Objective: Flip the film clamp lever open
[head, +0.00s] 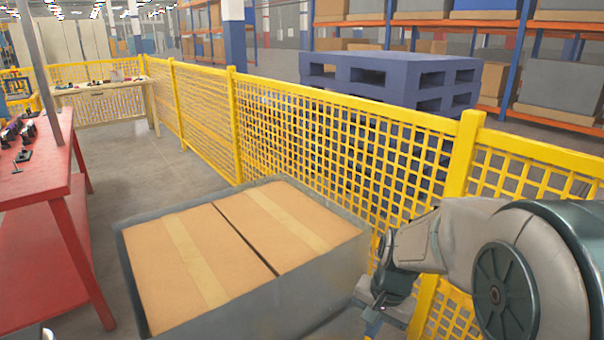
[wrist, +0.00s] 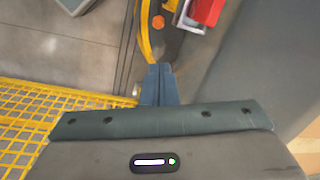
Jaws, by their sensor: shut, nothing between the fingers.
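My gripper (wrist: 160,84) shows in the wrist view with its two blue fingers together and nothing between them. A red part in a pale metal frame (wrist: 206,12) is at the top edge of the wrist view, up and right of the fingertips and apart from them. It is cut off by the frame edge, and I cannot tell whether it is the film clamp lever. In the head view my arm reaches down at the right, and no clamp lever can be made out there.
A grey crate with two cardboard boxes (head: 190,262) stands in front. Yellow mesh fencing (head: 300,135) runs behind it and beside my arm. A red workbench (head: 45,165) is at the left, with clear floor (head: 150,185) between. A blue pallet stack (head: 395,75) stands beyond the fence.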

